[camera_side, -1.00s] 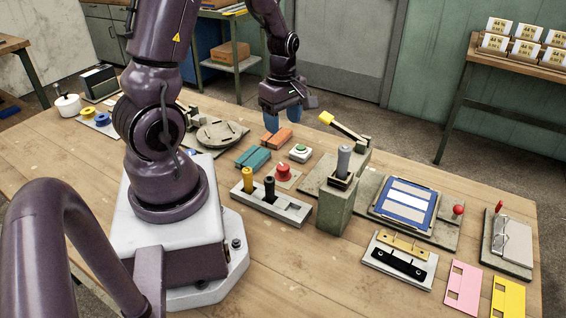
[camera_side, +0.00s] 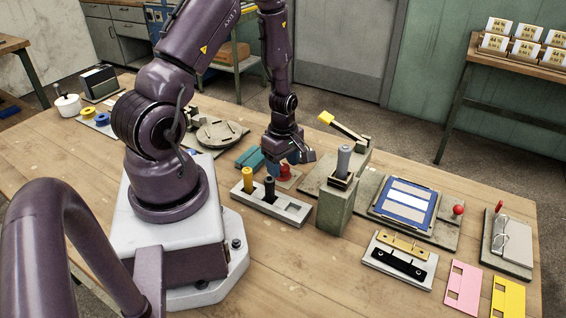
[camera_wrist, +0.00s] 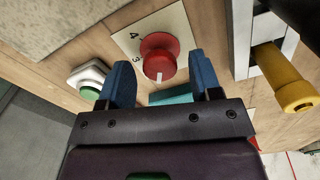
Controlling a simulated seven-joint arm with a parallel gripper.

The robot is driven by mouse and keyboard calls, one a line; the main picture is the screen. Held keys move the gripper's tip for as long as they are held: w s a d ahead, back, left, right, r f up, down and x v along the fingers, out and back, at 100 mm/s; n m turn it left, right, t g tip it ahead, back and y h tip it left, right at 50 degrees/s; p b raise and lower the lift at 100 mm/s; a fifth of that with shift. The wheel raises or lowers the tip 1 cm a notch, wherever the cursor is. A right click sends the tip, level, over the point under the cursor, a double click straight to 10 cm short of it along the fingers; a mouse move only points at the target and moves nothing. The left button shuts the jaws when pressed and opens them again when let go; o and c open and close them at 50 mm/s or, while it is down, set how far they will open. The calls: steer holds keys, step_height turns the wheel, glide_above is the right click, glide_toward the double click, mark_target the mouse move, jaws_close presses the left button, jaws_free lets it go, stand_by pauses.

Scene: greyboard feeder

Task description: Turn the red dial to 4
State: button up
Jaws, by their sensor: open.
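The red dial (camera_wrist: 158,50) sits on a pale plate (camera_wrist: 150,18) with the numerals 4 and 3 showing to its left in the wrist view. A white mark on the dial's face points toward the bottom of that view, not at either visible numeral. My gripper (camera_wrist: 161,78) is open, its two blue fingers on either side of the dial's lower part. I cannot tell whether they touch it. In the side view, my gripper (camera_side: 281,166) is low over the dial (camera_side: 285,172), which is partly hidden by the fingers.
A green button in a white housing (camera_wrist: 88,78) is close to the left finger. A slotted grey block with a yellow peg (camera_side: 248,180) and a black peg (camera_side: 269,188) stands nearby. A tall grey block with a lever (camera_side: 338,205) stands to the right. Teal blocks (camera_side: 250,158) lie left.

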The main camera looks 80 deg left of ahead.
steer(key=c, duration=0.9)
steer(key=shift+c, duration=0.2)
